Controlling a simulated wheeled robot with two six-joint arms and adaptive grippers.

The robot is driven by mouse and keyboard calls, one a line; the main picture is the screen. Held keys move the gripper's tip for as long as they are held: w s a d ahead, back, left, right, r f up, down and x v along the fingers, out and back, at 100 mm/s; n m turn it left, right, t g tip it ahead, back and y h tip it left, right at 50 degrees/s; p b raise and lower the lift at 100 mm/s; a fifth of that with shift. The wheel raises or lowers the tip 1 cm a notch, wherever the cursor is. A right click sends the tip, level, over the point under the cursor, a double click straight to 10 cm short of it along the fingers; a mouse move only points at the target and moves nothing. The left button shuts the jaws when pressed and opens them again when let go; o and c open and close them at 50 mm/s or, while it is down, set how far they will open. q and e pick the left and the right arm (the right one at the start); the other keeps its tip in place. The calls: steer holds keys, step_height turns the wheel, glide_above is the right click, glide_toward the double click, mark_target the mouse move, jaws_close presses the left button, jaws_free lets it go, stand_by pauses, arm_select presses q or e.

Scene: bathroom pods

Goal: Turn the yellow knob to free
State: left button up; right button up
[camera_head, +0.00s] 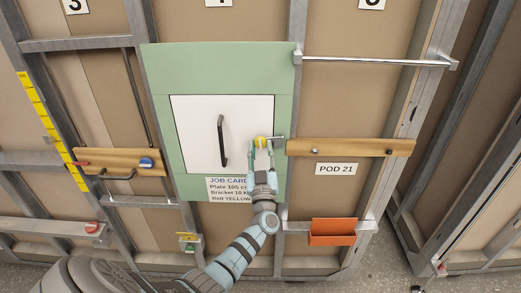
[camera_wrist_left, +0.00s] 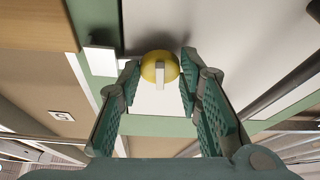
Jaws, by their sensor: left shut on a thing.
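The yellow knob (camera_head: 260,140) sits at the right edge of a white door panel (camera_head: 192,122) set in a green frame (camera_head: 170,57). In the left wrist view the round yellow knob (camera_wrist_left: 148,69) has a pale raised bar across its face, standing nearly upright in that picture. My left gripper (camera_head: 262,146) reaches up to the knob from below. A small grey latch piece (camera_head: 278,138) is just right of the knob. My right gripper is not in view.
A black handle (camera_head: 222,141) stands out from the door's middle. A wooden rail (camera_head: 350,147) runs right of the knob, with a metal bar (camera_head: 375,61) above. A job card (camera_head: 229,189) hangs below the door. An orange bin (camera_head: 333,231) is lower right.

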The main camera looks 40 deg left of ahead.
arm_select(q)
steer(key=n+g+y, duration=0.1)
steer(key=n, duration=0.2)
steer(key=n+g+p, duration=0.1)
steer(key=n, duration=0.2)
steer(key=shift+w+d+r+g+y, duration=0.1)
steer(key=shift+d+g+y, duration=0.1)
steer(key=shift+g+y, duration=0.15)
steer(key=n+g, duration=0.1)
steer(key=n, duration=0.2)
steer(key=n+g+p, duration=0.1)
steer(key=n, duration=0.2)
steer(key=shift+w+d+r+g+y, duration=0.1)
steer(key=shift+r+g+y, duration=0.05)
steer(key=shift+g+y, duration=0.2)
steer(key=n+p, duration=0.1)
steer(key=n, duration=0.1)
steer(key=n+g, duration=0.1)
steer(key=n, duration=0.1)
steer(key=shift+r+g+p, duration=0.2)
steer(key=shift+g+p, duration=0.1)
steer(key=shift+p, duration=0.05)
steer(key=shift+r+n+g+h+p, duration=0.1)
steer(key=shift+n+g+h+p, duration=0.3)
steer(key=shift+n, duration=0.55)
steer(key=shift+n+g+h+p, duration=0.1)
steer(key=shift+n+h+p, duration=0.2)
steer(key=shift+n+p, duration=0.45)
steer(key=shift+n, duration=0.4)
steer(key=o, duration=0.9)
